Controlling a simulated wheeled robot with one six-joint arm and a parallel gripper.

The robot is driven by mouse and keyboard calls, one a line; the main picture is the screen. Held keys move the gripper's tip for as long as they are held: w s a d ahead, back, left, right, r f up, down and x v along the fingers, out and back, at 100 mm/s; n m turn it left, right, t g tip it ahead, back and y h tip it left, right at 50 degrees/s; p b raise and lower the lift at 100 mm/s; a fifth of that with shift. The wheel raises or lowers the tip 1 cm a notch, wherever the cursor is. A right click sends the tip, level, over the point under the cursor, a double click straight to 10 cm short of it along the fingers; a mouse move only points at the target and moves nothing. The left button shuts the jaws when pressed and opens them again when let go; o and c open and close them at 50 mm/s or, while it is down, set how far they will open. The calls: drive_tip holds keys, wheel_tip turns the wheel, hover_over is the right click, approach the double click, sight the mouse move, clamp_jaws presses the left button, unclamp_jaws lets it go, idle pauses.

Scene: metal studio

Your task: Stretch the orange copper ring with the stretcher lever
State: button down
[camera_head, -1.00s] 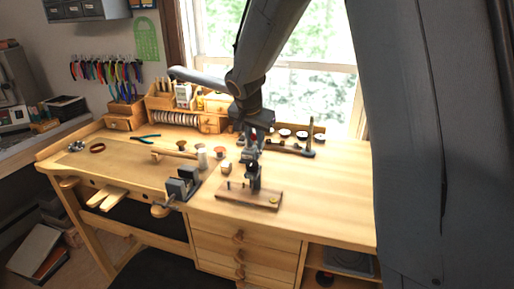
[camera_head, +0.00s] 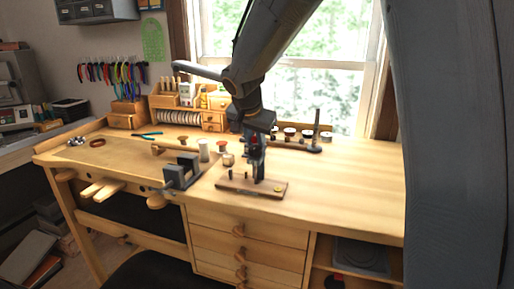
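A small tool with a dark upright post on a wooden base (camera_head: 235,183) stands near the bench's front edge; I take it for the stretcher. My gripper (camera_head: 256,150) points down right over this post and overlaps it in the picture. A small red spot (camera_head: 254,139) shows there; I cannot tell whether it is a lever knob or part of my gripper. The fingers are too small and dark to read as open or shut. I cannot make out an orange copper ring on the tool. A reddish-brown ring (camera_head: 97,142) lies at the bench's left.
A dark stand with a vertical post (camera_head: 316,135) is behind right. The bench top (camera_head: 345,175) is clear on the right. Drawers and organizers line the back.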

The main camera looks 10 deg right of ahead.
drive_tip(key=shift+s+a+f+b, duration=0.1)
drive_tip(key=shift+s+f+b, duration=0.1)
drive_tip(key=shift+f+b, duration=0.25)
drive_tip(key=shift+s+f+b, duration=0.15)
drive_tip(key=shift+f+b, duration=0.15)
drive_tip(key=shift+f, duration=0.15)
drive_tip(key=shift+w+r, duration=0.1)
drive_tip(key=shift+r, duration=0.1)
idle(0.4)
drive_tip(key=c, duration=1.8)
unclamp_jaws()
drive_tip(key=shift+c, duration=0.2)
drive_tip(key=shift+o, duration=1)
drive_tip(key=shift+d, duration=0.25)
drive_tip(key=shift+a, duration=0.2)
drive_tip(key=shift+a+r, duration=0.1)
drive_tip(key=shift+r, duration=0.15)
drive_tip(key=v, duration=0.7)
drive_tip(key=shift+r, duration=0.1)
